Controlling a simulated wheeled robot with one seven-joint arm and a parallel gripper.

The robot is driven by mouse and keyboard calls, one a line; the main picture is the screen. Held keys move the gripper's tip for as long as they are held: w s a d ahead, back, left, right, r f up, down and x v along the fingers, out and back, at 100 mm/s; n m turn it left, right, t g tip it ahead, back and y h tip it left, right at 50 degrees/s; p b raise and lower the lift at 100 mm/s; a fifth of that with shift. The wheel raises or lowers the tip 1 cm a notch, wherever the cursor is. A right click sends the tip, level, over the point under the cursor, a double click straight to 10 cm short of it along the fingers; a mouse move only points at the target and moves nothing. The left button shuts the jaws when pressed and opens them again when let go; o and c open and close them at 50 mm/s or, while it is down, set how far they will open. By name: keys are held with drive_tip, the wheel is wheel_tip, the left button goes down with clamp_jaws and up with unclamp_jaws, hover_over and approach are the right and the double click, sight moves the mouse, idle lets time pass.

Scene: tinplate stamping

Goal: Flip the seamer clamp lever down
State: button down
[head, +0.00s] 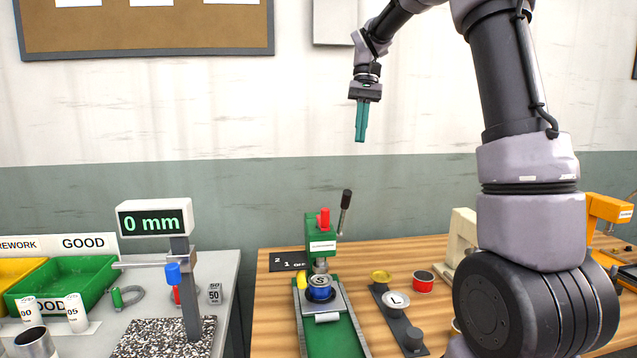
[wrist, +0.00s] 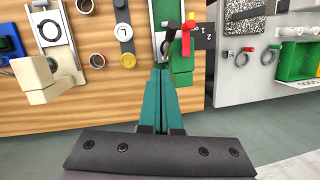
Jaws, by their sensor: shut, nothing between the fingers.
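The green seamer (head: 321,247) stands on the wooden table, with a red part (head: 324,218) on top. Its clamp lever (head: 344,213) is a metal rod with a dark knob, standing up and leaning slightly right. In the wrist view the lever's dark knob (wrist: 172,27) shows just beyond my fingertips, beside the red part (wrist: 186,41). My gripper (head: 360,140) has teal fingers, pointing down, shut and empty. It hangs above the lever, apart from it in the head view. In the wrist view my fingers (wrist: 161,74) cover part of the seamer. A blue can marked S (head: 320,288) sits on the seamer's slide.
A gauge reading 0 mm (head: 154,221) and a green bin (head: 75,283) stand on the grey table at left. A dark strip (head: 398,322) with a lid marked L and a red can (head: 423,282) lie right of the seamer. Air around the lever looks clear.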

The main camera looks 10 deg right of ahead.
drive_tip(key=shift+w+a+f, duration=0.2)
drive_tip(key=shift+w+a, duration=0.35)
drive_tip(key=shift+w+a+f, duration=0.2)
drive_tip(key=shift+w+a, duration=0.3)
drive_tip(key=shift+a, duration=0.05)
hover_over(343, 214)
wheel_tip(343, 214, down, 12)
drive_tip(key=shift+w+d+r, duration=0.2)
drive_tip(key=shift+w+d, duration=0.2)
drive_tip(key=shift+d, duration=0.05)
